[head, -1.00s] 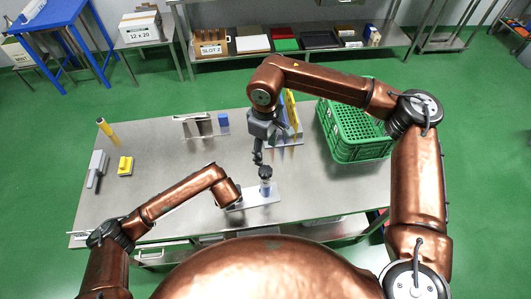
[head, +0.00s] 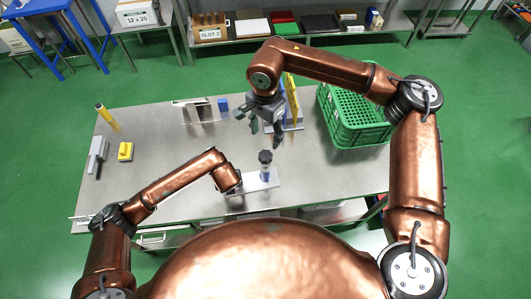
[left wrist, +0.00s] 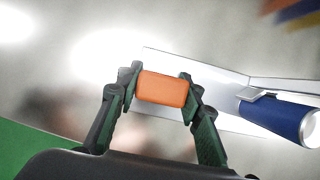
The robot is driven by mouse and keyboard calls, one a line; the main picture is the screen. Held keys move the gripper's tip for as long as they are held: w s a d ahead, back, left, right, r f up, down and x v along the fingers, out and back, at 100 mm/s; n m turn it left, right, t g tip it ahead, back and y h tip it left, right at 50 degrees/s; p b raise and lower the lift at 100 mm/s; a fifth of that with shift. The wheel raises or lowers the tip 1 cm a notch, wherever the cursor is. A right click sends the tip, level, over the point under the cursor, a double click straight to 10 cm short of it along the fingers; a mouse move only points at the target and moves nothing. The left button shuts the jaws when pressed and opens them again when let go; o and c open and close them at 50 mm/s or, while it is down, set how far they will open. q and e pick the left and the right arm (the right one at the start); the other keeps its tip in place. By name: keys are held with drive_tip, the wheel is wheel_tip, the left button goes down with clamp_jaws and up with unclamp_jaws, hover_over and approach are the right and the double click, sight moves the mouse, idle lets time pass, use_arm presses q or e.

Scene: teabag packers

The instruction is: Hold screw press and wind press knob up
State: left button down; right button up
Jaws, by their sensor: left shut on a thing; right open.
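The screw press stands near the table's front edge in the head view, with a pale base plate (head: 262,180), a blue upright body (head: 265,174) and a dark knob (head: 265,157) on top. In the left wrist view, my left gripper (left wrist: 160,82) is shut on an orange block (left wrist: 163,90) at the pale plate. The press's blue cylinder (left wrist: 280,122) shows to its right. In the head view the left fingers are hidden by my arm at the plate's left end. My right gripper (head: 266,132) is open and empty, above and apart from the knob.
A green crate (head: 352,112) stands at the table's right end. A stand with yellow upright parts (head: 292,100) is behind my right gripper. A metal holder (head: 195,110), a yellow block (head: 125,151) and a grey tool (head: 97,155) lie left. The table's middle left is clear.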

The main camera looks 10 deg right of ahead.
sight(266, 155)
wheel_tip(266, 155, down, 12)
drive_tip(key=m, duration=2.7)
drive_tip(key=shift+m, duration=0.4)
drive_tip(key=shift+c, duration=0.3)
drive_tip(key=c, duration=1.1)
